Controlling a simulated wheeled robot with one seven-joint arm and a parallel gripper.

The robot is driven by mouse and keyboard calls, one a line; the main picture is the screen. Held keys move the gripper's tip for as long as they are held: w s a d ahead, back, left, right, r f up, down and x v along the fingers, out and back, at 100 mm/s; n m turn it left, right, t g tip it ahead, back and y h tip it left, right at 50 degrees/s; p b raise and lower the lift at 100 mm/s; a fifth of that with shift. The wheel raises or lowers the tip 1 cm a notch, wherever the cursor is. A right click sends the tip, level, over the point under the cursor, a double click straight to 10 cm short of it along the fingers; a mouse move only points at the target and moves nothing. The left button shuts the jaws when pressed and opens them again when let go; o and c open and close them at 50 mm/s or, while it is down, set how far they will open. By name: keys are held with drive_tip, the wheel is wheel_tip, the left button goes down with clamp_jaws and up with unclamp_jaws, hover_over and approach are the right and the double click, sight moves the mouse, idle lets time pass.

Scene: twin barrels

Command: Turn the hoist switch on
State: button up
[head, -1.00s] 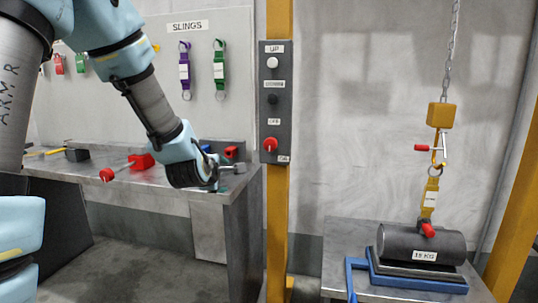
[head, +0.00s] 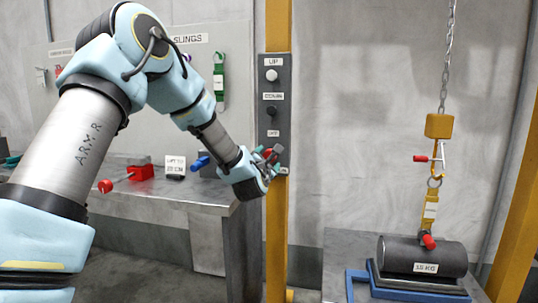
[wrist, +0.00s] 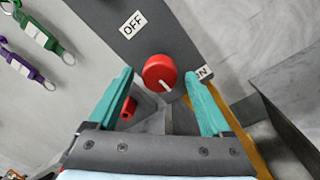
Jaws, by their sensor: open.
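The hoist switch is a red round knob (wrist: 157,68) with a white mark, on the dark control panel (head: 275,100). In the wrist view the OFF label (wrist: 131,25) is above left of the knob and the ON label (wrist: 204,73) is to its right. The white mark points down and slightly right in that picture. My gripper (wrist: 160,74) is open, with one teal finger on each side of the knob. I cannot tell whether the fingers touch it. In the head view my gripper (head: 271,158) is at the panel's lower end and mostly hides the knob.
The panel is on a yellow post (head: 277,240). A grey workbench (head: 160,200) is at the left, with a red item (head: 140,172) on it. At the right a chain holds a yellow block (head: 439,126) above a dark cylinder weight (head: 400,250). Slings hang on the wall.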

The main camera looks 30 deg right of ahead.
drive_tip(key=shift+x, duration=1.05)
clamp_jaws()
